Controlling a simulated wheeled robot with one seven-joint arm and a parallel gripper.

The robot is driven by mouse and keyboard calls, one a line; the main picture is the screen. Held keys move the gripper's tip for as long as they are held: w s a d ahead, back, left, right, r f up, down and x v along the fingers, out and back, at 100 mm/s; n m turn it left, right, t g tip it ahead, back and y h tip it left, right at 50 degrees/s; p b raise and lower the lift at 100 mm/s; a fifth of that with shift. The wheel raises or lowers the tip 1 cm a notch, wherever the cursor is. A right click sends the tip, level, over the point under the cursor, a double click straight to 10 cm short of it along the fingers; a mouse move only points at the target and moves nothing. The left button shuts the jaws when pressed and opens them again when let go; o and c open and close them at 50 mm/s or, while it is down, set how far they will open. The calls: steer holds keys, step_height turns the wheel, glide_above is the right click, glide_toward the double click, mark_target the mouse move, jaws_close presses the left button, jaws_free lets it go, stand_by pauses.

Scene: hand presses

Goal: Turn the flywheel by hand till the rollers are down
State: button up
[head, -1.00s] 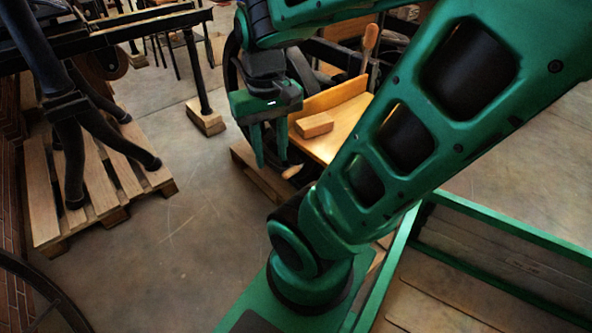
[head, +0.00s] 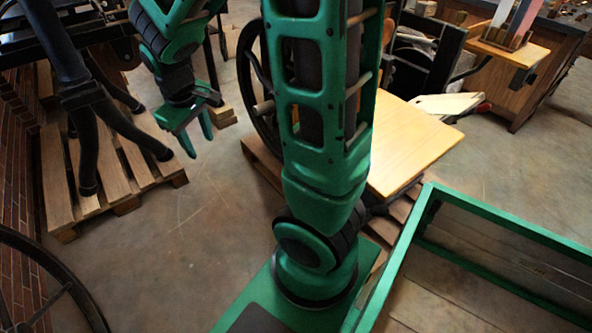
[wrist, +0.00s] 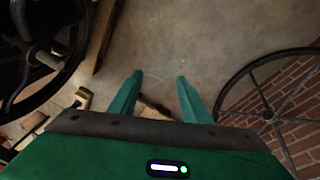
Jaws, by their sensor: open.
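A black spoked flywheel (head: 247,88) with a pale crank handle (head: 265,107) stands at the left side of a press, partly hidden behind my arm in the head view. In the wrist view the flywheel (wrist: 78,66) fills the upper left, and its handle (wrist: 46,58) shows near the spokes. My gripper (head: 199,140) is open and empty, over bare floor to the left of the flywheel and apart from it. Its two fingers (wrist: 160,80) point at the floor in the wrist view. I cannot make out the rollers.
The press's wooden board (head: 410,145) stands right of my arm. A pallet (head: 112,185) bearing dark legs stands at left. Another spoked wheel is at lower left (head: 62,282), beside a brick wall (head: 22,160). A green-framed bin (head: 500,225) is at lower right. Floor between is clear.

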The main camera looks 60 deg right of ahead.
steer(key=d+f+n+g+h, duration=0.25)
steer(key=d+f, duration=0.35)
steer(key=f, duration=0.3)
steer(key=w+d+f+n+g+h, duration=0.1)
steer(key=d+f+n+g+h, duration=0.15)
steer(key=d+f, duration=0.55)
steer(key=d+f+n+g+h, duration=0.2)
steer(key=d+f+h, duration=0.2)
steer(key=f, duration=0.7)
steer(key=s+d+f+n+h, duration=0.5)
steer(key=d+f+n+h, duration=0.1)
steer(key=d+f+h, duration=0.15)
steer(key=shift+y, duration=0.45)
steer(key=x, duration=1.1)
steer(key=shift+w+d+f, duration=0.1)
steer(key=shift+w+f, duration=0.05)
steer(key=shift+f, duration=0.2)
steer(key=shift+c, duration=0.3)
